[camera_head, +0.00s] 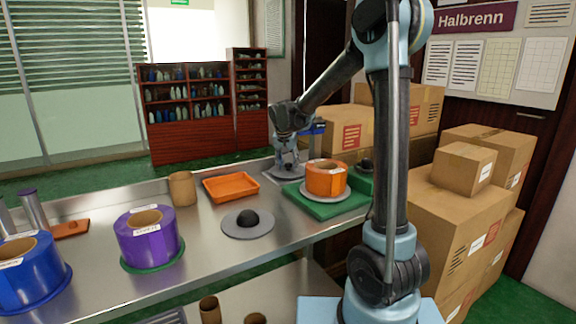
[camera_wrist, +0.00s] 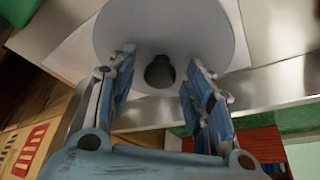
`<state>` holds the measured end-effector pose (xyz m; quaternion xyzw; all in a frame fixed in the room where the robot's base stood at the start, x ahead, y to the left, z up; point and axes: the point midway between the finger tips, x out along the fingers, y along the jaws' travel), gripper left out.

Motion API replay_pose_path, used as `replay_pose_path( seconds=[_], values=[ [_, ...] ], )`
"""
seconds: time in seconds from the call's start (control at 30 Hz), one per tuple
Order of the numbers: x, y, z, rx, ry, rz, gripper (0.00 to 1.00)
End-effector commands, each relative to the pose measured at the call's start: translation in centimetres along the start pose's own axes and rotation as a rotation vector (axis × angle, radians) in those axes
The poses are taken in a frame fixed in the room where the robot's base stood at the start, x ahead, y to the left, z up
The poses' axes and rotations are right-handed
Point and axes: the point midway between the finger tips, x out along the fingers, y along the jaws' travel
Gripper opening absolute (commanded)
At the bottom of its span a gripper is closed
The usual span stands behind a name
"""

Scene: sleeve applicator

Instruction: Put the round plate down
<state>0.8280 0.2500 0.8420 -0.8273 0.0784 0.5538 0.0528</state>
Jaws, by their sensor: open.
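A round grey plate with a dark knob lies under my gripper (camera_head: 288,160) at the back of the metal table. In the wrist view the plate (camera_wrist: 205,30) fills the upper middle, and its knob (camera_wrist: 160,72) sits between the two fingers of my gripper (camera_wrist: 161,62). The fingers are open, with a gap on both sides of the knob. The plate seems to rest flat on a pale square sheet (camera_wrist: 68,52). In the head view my gripper hides part of the plate. A similar grey plate with a black knob (camera_head: 235,230) lies nearer on the table.
An orange roll (camera_head: 326,182) stands on a green base (camera_head: 322,210) right of my gripper. An orange tray (camera_head: 231,187) and a brown tube (camera_head: 182,188) are to the left. Purple (camera_head: 150,240) and blue (camera_head: 30,280) rolls stand farther left. Cardboard boxes (camera_head: 468,205) are stacked at right.

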Motion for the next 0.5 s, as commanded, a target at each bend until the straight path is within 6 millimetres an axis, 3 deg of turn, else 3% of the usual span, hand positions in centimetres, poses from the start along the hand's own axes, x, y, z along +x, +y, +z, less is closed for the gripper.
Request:
replay_pose_path(
  seconds=[0.27, 0.5],
  values=[
    [-1.8, 0.0, 0.0, 0.0, 0.0, 0.0, 0.47],
    [-6.4, 0.0, 0.0, -0.001, 0.0, 0.0, 0.47]
  ],
)
